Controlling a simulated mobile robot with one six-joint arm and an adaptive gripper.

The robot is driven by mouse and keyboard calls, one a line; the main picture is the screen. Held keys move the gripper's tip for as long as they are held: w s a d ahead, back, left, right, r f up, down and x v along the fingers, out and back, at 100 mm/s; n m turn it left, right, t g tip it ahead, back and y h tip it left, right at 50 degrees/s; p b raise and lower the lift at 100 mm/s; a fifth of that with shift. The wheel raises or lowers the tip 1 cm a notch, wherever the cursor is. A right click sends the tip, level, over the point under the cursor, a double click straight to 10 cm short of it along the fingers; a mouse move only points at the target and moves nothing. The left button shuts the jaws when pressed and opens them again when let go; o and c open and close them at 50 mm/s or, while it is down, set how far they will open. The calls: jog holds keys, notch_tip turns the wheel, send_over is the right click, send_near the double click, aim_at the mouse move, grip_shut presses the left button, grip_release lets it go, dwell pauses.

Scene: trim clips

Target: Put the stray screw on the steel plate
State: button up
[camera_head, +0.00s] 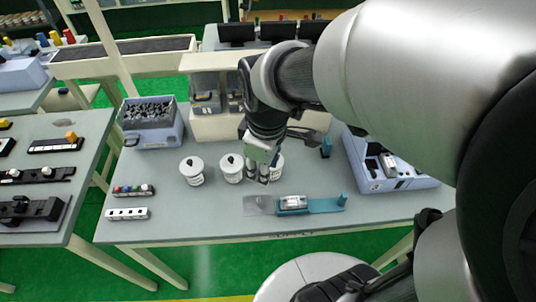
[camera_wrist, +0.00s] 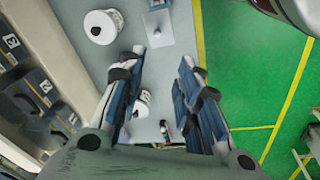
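The steel plate (camera_head: 257,207) is a flat grey square at the front of the table, left of the teal clip fixture (camera_head: 325,206). My gripper (camera_head: 258,181) points down above the table, behind the plate and near the white jars. In the wrist view my gripper (camera_wrist: 161,58) has its fingers apart, with nothing seen held between them. I cannot make out the stray screw for certain in either view.
White lidded jars (camera_head: 192,171) stand behind and left of the plate. A bin of dark parts (camera_head: 150,123) is at the back left, and a blue-grey tray (camera_head: 387,176) at the right. Two small strips (camera_head: 128,213) (camera_head: 134,190) lie at the left front.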

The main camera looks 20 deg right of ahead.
jog(key=s+r+m+t, duration=0.2)
jog(key=s+r+m, duration=0.5)
jog(key=s+m, duration=0.2)
jog(key=shift+s+t, duration=0.4)
jog(key=shift+s, duration=0.4)
jog(key=shift+a, duration=0.1)
